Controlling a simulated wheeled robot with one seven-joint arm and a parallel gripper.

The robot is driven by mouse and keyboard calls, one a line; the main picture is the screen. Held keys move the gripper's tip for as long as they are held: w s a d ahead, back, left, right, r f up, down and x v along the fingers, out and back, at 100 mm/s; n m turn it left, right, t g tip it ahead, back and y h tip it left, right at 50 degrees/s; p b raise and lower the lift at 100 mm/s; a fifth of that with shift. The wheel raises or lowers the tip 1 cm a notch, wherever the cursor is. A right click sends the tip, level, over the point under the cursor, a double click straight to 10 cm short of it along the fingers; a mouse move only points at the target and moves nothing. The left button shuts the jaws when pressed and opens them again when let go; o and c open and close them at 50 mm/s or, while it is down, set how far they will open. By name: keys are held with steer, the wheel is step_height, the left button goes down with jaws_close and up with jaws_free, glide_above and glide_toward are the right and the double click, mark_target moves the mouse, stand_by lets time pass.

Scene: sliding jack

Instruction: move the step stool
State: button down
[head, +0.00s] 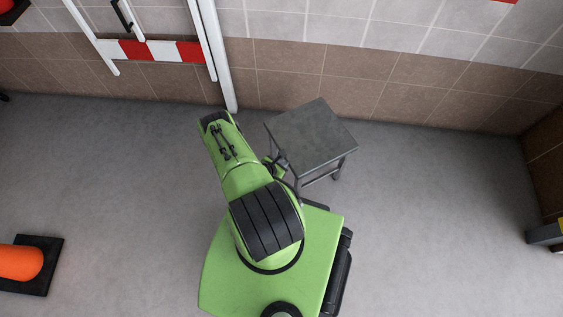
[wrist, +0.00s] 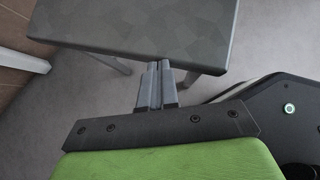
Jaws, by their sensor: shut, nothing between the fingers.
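The step stool (head: 312,132) has a flat grey top and thin grey legs. It stands upright on the floor, just right of my arm in the head view and close to the tiled wall. Its top (wrist: 140,25) fills the upper middle of the wrist view, with parts of its legs below the edge. My gripper (wrist: 159,66) is shut and empty, its two fingers together at the near edge of the stool top. I cannot tell whether they touch it. In the head view my gripper is mostly hidden by my arm.
The tiled wall (head: 390,85) runs behind the stool. A door with a red and white strip (head: 155,51) is at the upper left. An orange cone (head: 20,263) on a black base lies lower left. A yellow and dark object (head: 546,233) is at the right edge. Floor right of the stool is clear.

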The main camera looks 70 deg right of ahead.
mark_target(296, 152)
steer(key=d, duration=0.2)
steer(key=s+d, duration=0.1)
steer(key=d, duration=0.1)
steer(key=s+d, duration=0.1)
steer(key=d, duration=0.1)
steer(key=shift+s+d, duration=0.15)
steer(key=shift+s, duration=0.1)
